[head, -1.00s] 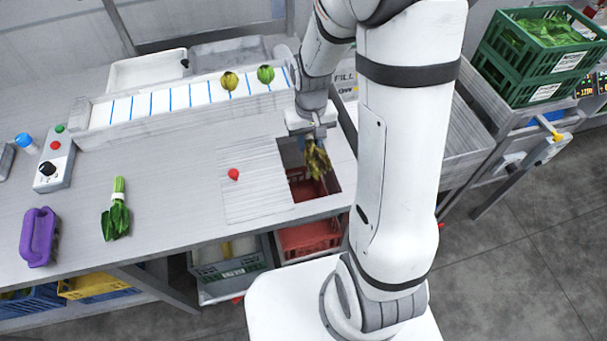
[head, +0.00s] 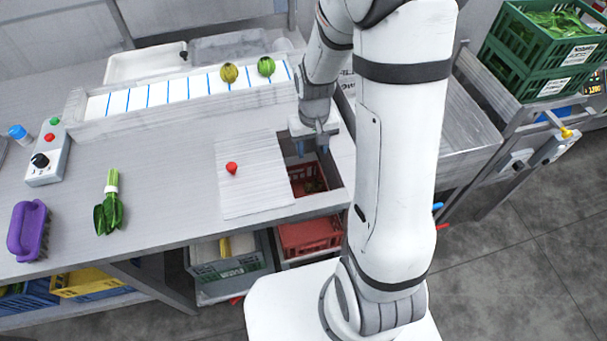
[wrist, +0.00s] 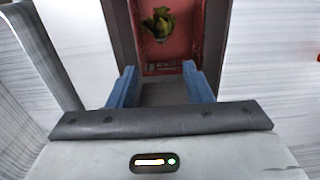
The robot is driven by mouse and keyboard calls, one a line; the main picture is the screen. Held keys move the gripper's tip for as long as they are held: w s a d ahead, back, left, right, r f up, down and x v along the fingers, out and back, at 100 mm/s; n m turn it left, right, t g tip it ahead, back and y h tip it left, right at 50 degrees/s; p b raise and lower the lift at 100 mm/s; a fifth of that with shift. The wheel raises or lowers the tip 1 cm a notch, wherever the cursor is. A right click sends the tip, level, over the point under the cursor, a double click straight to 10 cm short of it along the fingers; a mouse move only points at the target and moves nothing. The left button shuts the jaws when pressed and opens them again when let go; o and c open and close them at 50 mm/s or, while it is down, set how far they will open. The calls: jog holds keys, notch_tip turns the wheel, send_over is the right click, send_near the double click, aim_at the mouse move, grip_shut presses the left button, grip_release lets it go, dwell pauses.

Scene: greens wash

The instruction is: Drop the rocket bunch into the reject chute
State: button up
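The rocket bunch, yellowish-green, lies in the red crate below the chute opening. It shows in the wrist view (wrist: 158,24) and only as a dim patch in the head view. The reject chute (head: 340,170) is a rectangular opening in the worktop, with the red crate (head: 310,236) under it. My gripper (head: 311,147) hangs over the back part of the opening. In the wrist view its two blue fingers (wrist: 160,88) are spread apart with nothing between them.
A leafy bunch (head: 109,205) lies on the left of the worktop, near a purple brush (head: 28,230) and a control box (head: 48,155). A red knob (head: 232,168) stands left of the opening. Two round bundles (head: 229,73) (head: 266,66) rest on the blue-striped belt (head: 150,95).

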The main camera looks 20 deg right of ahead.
jog(key=shift+o, duration=0.7)
notch_tip(320, 180, up, 8)
jog(key=shift+f, duration=0.1)
